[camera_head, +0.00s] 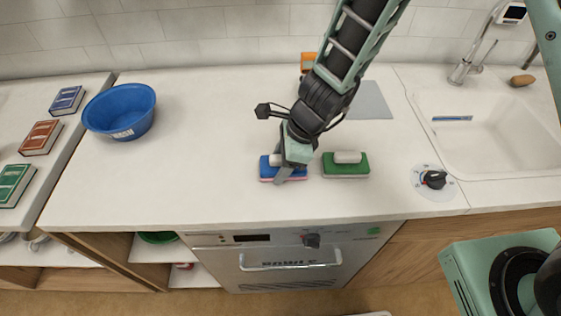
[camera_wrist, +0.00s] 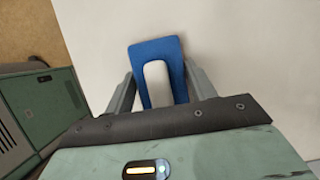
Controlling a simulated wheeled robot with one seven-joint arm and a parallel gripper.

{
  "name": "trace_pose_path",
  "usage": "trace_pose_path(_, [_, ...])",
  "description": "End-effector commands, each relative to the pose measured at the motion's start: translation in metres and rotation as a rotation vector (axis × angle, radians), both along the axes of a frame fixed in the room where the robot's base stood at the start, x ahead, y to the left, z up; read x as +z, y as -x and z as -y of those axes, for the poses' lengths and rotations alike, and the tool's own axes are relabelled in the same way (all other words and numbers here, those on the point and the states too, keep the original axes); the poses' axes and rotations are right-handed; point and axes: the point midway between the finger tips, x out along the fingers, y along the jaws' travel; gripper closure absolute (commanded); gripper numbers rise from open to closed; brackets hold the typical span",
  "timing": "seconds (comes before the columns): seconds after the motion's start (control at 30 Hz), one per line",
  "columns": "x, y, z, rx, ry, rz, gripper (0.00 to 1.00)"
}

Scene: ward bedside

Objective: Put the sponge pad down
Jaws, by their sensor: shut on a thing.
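The blue sponge pad (camera_head: 267,174) has a white grip on top and a pinkish underside, and is at the front middle of the white counter (camera_head: 210,150). My gripper (camera_head: 284,170) is over it, pointing down, with its fingers shut on the white grip. In the wrist view the blue pad (camera_wrist: 154,52) shows between the two fingers (camera_wrist: 158,92), with the white grip running lengthwise. I cannot tell whether the pad's underside touches the counter. A green pad (camera_head: 345,170) with a white grip lies just to the right, apart from the blue one.
A blue bowl (camera_head: 119,110) stands at the back left. Several books (camera_head: 41,137) lie on the left surface. A grey mat (camera_head: 371,101) and an orange object (camera_head: 307,61) are behind my arm. A dial (camera_head: 434,180) and sink (camera_head: 490,140) are right. The counter left of the pad is clear.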

Motion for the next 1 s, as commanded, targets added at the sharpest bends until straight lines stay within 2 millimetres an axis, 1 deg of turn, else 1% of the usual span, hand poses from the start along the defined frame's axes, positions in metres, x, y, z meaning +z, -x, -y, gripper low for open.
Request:
trace_pose_path(0.13, [-0.004,0.0,0.0,0.0,0.0,0.0,0.69])
trace_pose_path(0.17, [-0.003,0.0,0.0,0.0,0.0,0.0,0.39])
trace_pose_path(0.2, [-0.003,0.0,0.0,0.001,0.0,0.0,0.28])
trace_pose_path(0.23, [-0.003,0.0,0.0,0.0,0.0,0.0,0.23])
trace_pose_path(0.53, [-0.002,0.0,0.0,0.0,0.0,-0.001,0.23])
trace_pose_path(0.67, [0.005,0.0,0.001,0.001,-0.001,0.001,0.23])
trace_pose_path(0.77, [0.02,0.0,0.006,0.001,-0.001,0.004,0.23])
trace_pose_path(1.0, [0.068,0.001,0.025,0.003,-0.001,0.004,0.23])
